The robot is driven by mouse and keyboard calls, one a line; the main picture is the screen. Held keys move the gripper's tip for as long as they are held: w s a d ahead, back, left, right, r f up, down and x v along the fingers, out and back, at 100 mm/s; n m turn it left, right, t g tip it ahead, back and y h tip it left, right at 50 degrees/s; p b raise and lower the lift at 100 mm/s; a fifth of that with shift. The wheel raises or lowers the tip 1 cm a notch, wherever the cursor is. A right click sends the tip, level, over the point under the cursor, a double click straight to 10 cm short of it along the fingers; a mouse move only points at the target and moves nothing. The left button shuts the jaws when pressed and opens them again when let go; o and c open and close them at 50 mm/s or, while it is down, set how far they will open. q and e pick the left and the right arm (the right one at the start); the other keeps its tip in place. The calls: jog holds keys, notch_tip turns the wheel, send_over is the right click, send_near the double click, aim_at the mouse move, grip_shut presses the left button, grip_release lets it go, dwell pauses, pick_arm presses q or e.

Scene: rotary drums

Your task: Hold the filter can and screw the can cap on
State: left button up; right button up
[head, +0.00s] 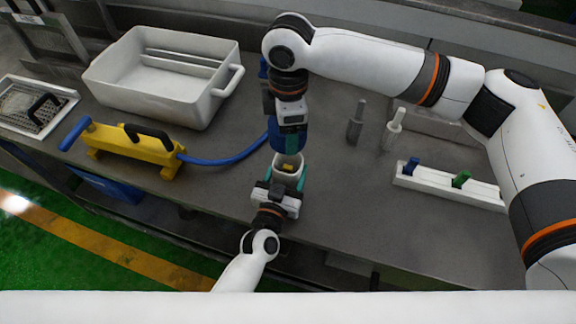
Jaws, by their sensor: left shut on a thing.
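The filter can (288,160) looks like a small white cup with something yellow at its near side. My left gripper (286,178) comes up from the bottom and is shut on the can, with teal fingertips at its sides. A blue round piece (290,138), which looks like the can cap, is just beyond the can in the picture, under my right gripper (289,122). My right gripper points down at it. Its fingertips are mostly hidden, so its grip is unclear. I cannot tell whether cap and can touch.
A white tub (165,104) stands at the back left. A yellow device (130,150) with a blue hose lies in front of it. Two upright pegs (356,122) and a white rack (445,186) with blue and green pieces are to the right.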

jog(key=shift+f, duration=2.35)
jog(key=shift+f, duration=0.1)
jog(key=shift+f, duration=0.75)
jog(key=shift+f, duration=0.6)
